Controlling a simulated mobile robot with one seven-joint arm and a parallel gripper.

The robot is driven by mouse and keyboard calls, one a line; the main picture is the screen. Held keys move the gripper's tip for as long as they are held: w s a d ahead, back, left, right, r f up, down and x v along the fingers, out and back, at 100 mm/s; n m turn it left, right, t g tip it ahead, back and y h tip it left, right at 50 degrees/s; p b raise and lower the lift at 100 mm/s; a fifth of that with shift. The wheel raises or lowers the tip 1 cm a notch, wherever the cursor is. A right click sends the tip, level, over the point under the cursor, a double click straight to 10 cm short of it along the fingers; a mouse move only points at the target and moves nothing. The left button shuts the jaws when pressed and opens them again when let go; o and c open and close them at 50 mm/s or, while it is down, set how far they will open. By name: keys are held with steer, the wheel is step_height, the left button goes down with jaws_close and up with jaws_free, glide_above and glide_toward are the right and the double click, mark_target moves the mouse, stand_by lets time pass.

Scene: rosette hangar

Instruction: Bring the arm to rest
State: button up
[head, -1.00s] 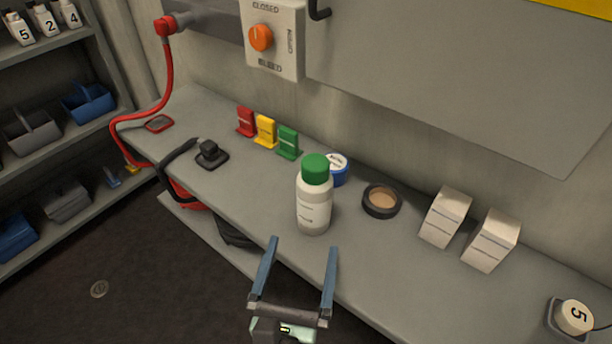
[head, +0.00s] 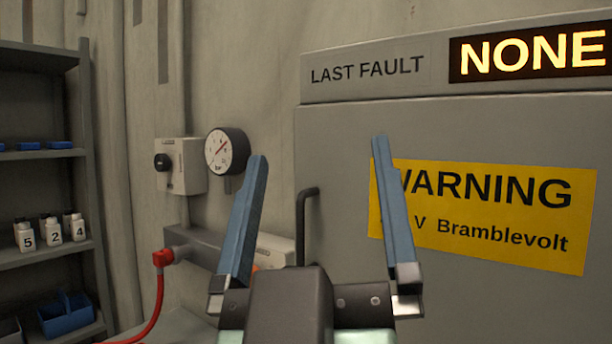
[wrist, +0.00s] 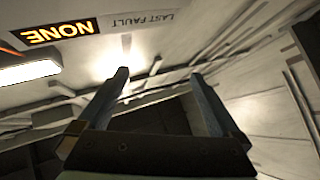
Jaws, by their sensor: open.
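My gripper (head: 318,150) is raised in the lower middle of the head view, in front of the grey cabinet (head: 335,130). Its two blue fingers point up and stand wide apart, with nothing between them. In the wrist view my gripper (wrist: 158,75) is also open and empty, and the picture is tilted toward the ceiling, with the lit NONE display (wrist: 60,32) at the upper left.
The cabinet carries a yellow warning sign (head: 485,215) and a black handle (head: 302,225). A pressure gauge (head: 226,150) and a switch box (head: 182,165) are on the wall. A red hose (head: 158,290) hangs at lower left. Shelves with numbered bottles (head: 52,232) stand at far left.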

steer(key=shift+m+t+y, duration=0.6)
steer(key=shift+m+y, duration=0.3)
steer(key=s+r, duration=0.1)
steer(key=r, duration=0.1)
steer(key=s+r, duration=0.1)
steer(key=shift+s+a+r, duration=0.35)
